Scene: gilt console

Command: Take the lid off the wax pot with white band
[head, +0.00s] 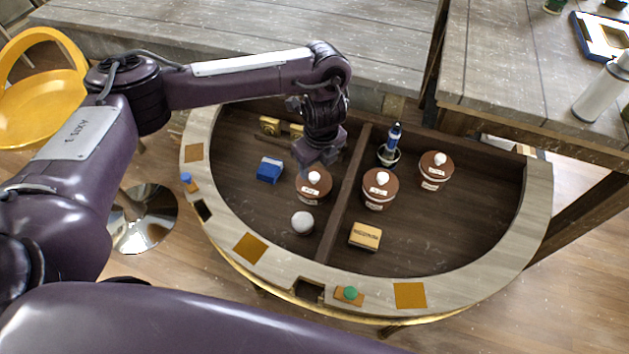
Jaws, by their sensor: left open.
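Three brown wax pots with brown lids and white knobs stand in the half-round console. The left pot (313,188) is in the left compartment; the middle pot (376,190) and right pot (435,172) are right of the divider. Pale markings show on all three; the right one seems to have a pale band under its lid, but I cannot tell for sure which is the white-banded pot. My left gripper (318,166) is open, pointing down just above and behind the left pot's knob, hiding part of its back. My right gripper is out of view.
A blue box (269,169), a white ball (302,223) and yellowish blocks (270,126) share the left compartment. A divider (346,195) separates it from a blue bottle-like item (392,140) and a tan box (365,236). The console rim (225,225) curves around the front.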

